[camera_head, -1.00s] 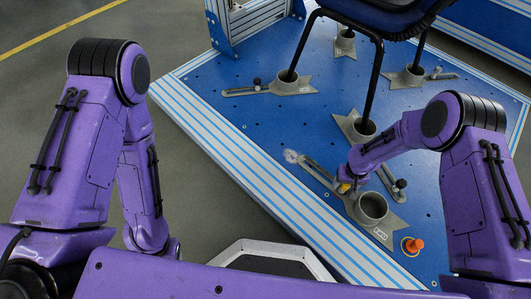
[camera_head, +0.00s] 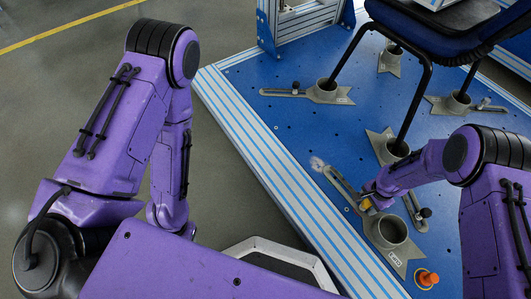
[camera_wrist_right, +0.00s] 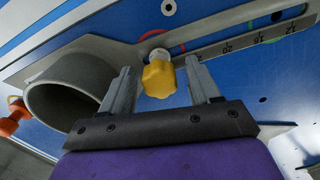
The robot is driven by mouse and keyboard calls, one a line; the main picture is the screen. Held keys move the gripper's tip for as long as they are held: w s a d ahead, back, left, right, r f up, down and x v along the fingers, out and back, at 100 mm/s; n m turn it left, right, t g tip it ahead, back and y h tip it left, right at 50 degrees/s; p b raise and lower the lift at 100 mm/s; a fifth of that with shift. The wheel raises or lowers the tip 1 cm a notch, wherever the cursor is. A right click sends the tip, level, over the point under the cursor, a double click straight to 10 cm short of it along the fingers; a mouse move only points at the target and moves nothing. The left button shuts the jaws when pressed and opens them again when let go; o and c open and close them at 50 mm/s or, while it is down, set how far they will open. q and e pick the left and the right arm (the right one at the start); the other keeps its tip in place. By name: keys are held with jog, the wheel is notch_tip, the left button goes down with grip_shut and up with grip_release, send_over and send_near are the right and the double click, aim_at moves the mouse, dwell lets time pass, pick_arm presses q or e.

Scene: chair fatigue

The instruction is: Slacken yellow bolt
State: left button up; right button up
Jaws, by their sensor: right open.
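The yellow bolt (camera_wrist_right: 159,78) has a lobed knob and sits on a metal shaft in the slotted grey bracket. In the right wrist view, my right gripper (camera_wrist_right: 159,68) is open, with one finger on each side of the knob and a gap on both sides. In the head view, the yellow bolt (camera_head: 366,204) shows as a small patch at the end of my right arm, partly hidden by my right gripper (camera_head: 371,199). My left arm (camera_head: 165,130) is at the left, and its gripper is hidden.
The bracket's round grey cup (camera_head: 388,231) stands beside the bolt. An orange knob (camera_head: 428,278) is near the lower right. Chair legs (camera_head: 414,105) stand in other brackets on the blue platform (camera_head: 285,140).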

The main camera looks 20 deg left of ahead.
jog(key=c, duration=1)
jog(key=n, duration=0.3)
jog(key=shift+c, duration=0.2)
jog(key=n, duration=0.5)
jog(key=n, duration=0.4)
jog(key=shift+a, duration=0.1)
jog(key=n, duration=0.4)
jog(key=o, duration=1)
jog(key=shift+o, duration=0.2)
